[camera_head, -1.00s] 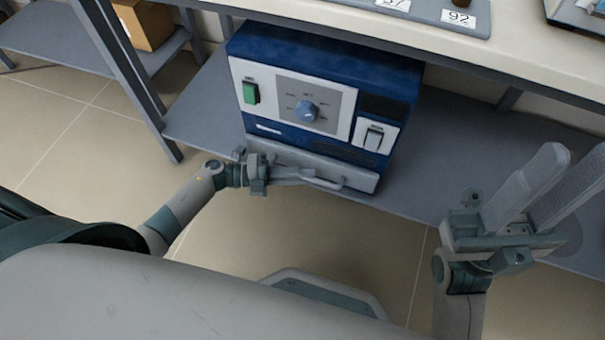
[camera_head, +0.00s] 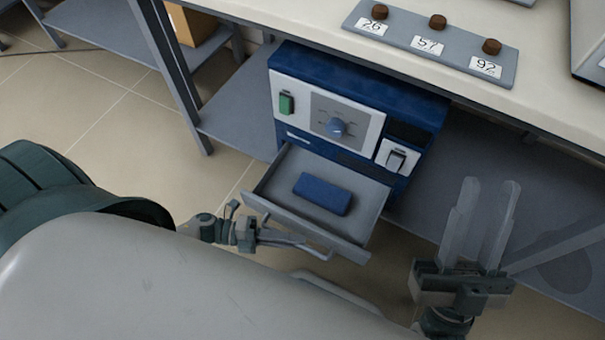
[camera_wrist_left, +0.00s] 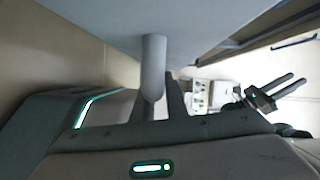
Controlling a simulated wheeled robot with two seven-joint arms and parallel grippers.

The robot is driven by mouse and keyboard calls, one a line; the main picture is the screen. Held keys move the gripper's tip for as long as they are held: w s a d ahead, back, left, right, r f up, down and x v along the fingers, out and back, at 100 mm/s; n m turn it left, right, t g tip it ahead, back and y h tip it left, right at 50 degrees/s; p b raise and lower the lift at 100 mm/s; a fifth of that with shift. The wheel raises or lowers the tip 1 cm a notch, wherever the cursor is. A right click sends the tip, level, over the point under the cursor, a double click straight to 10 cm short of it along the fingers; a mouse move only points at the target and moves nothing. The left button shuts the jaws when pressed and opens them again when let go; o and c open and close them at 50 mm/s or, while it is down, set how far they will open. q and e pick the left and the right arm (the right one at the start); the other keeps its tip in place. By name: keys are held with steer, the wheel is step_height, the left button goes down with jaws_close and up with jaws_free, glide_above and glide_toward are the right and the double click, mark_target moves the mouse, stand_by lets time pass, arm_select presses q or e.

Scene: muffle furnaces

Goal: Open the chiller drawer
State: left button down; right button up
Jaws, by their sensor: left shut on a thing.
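The blue chiller (camera_head: 355,90) stands on the low shelf under the bench, with a green switch, a dial and a white rocker switch on its front. Its grey drawer (camera_head: 285,218) is pulled out and a blue block (camera_head: 323,194) lies inside. My left gripper (camera_head: 300,243) is shut on the drawer handle (camera_head: 318,252) in front of the drawer. In the left wrist view the handle bar (camera_wrist_left: 153,70) runs down from the drawer front to my fingers. My right gripper (camera_head: 482,225) is open and empty, to the right of the drawer.
The bench top (camera_head: 530,100) overhangs the chiller and carries a grey plate (camera_head: 405,45) with several brown knobs and number labels. A bench leg (camera_head: 172,80) stands left of the chiller. A cardboard box (camera_head: 195,25) sits at the back left.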

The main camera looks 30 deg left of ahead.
arm_select(q)
steer(key=shift+s, duration=1)
arm_select(e)
steer(key=shift+a+f, duration=0.3)
steer(key=shift+f, duration=0.15)
arm_select(q)
steer(key=c, duration=1.8)
jaws_free()
steer(key=shift+o, duration=0.2)
steer(key=shift+a, duration=0.2)
steer(key=v, duration=1.7)
arm_select(e)
steer(key=shift+a+f+g, duration=0.15)
steer(key=shift+f+g, duration=0.15)
steer(key=shift+g, duration=0.1)
arm_select(q)
steer(key=shift+s, duration=0.15)
